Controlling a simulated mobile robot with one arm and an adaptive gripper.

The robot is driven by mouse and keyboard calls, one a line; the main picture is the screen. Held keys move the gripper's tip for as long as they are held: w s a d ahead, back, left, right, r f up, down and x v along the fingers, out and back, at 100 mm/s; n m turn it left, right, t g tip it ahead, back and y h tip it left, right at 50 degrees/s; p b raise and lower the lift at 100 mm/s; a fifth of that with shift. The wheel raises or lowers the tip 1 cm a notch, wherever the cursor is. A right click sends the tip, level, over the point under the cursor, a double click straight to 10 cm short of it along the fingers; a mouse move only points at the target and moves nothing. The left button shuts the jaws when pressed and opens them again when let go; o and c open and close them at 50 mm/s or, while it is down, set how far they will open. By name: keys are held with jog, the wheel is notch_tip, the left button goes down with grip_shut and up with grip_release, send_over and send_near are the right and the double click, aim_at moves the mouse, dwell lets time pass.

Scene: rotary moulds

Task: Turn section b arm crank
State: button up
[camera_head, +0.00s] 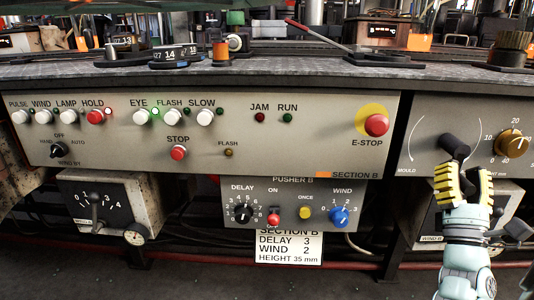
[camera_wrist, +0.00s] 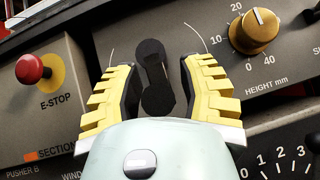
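The black arm crank (camera_head: 454,146) is on the grey panel at the right of the head view, beside the MOULD label. In the wrist view the crank (camera_wrist: 154,62) has two rounded ends, one above the other and slightly slanted. My gripper (camera_head: 462,176) is just in front of and below it in the head view. In the wrist view the yellow-backed fingers (camera_wrist: 161,72) stand apart on both sides of the crank, with gaps showing. I cannot tell how deep the crank sits between them.
A brass height knob (camera_head: 510,142) is right of the crank. The red E-STOP button (camera_head: 376,125) is to its left on the Section B panel (camera_head: 300,150). The Pusher B box (camera_head: 258,206) hangs below. A console ledge (camera_head: 300,68) runs above the panels.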

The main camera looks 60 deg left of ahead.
grip_shut()
